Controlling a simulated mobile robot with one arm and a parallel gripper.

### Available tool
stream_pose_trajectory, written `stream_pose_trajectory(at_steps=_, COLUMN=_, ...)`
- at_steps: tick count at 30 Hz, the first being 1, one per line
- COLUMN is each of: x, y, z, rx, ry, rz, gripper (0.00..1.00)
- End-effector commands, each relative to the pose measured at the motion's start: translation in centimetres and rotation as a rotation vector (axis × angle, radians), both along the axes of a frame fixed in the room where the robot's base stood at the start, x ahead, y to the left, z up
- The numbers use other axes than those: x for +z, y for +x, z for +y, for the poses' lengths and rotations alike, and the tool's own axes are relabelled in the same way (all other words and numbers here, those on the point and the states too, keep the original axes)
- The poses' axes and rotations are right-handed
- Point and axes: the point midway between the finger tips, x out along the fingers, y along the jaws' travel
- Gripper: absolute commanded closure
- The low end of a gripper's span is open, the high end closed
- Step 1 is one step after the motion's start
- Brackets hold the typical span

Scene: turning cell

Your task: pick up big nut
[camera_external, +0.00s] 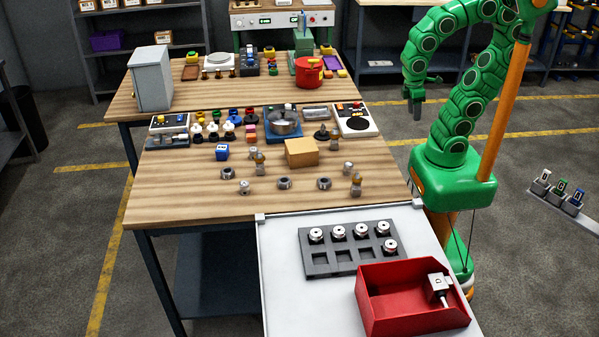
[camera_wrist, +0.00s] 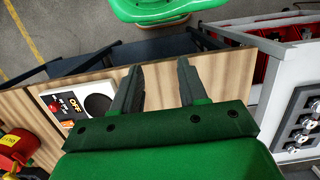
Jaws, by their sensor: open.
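Several grey metal ring-shaped nuts lie on the front part of the wooden table in the external view: a left nut (camera_external: 227,173), a middle nut (camera_external: 284,183) and a right nut (camera_external: 323,183). They look close in size, so I cannot tell which is the big nut. My gripper (camera_external: 416,108) hangs beside the table's right edge, well apart from the nuts. In the wrist view my gripper (camera_wrist: 158,82) is open, with two dark fingers apart and nothing between them. No nut shows between or beneath the fingers there.
Upright metal pieces (camera_external: 356,185) and a tan block (camera_external: 301,153) stand near the nuts. A white-faced control box (camera_external: 355,120) sits at the table's right edge. A white side table (camera_external: 283,285) bears a dark socket tray (camera_external: 318,264) and a red bin (camera_external: 390,312).

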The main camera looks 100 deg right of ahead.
Motion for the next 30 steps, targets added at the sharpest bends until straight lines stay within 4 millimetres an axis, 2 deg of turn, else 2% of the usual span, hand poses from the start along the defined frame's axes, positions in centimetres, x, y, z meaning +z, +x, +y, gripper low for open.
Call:
stream_pose_trajectory(at_steps=9, x=0.0, y=0.0, z=0.0, rx=0.000, ry=0.000, rz=0.000, gripper=0.57)
stream_pose_trajectory(at_steps=16, x=0.0, y=0.0, z=0.0, rx=0.000, ry=0.000, rz=0.000, gripper=0.24)
stream_pose_trajectory(at_steps=17, x=0.0, y=0.0, z=0.0, rx=0.000, ry=0.000, rz=0.000, gripper=0.21)
stream_pose_trajectory(at_steps=26, x=0.0, y=0.2, z=0.0, rx=-0.002, ry=0.000, rz=0.000, gripper=0.21)
stream_pose_trajectory(at_steps=30, x=0.0, y=1.6, z=0.2, rx=-0.015, ry=-0.003, rz=-0.002, gripper=0.21)
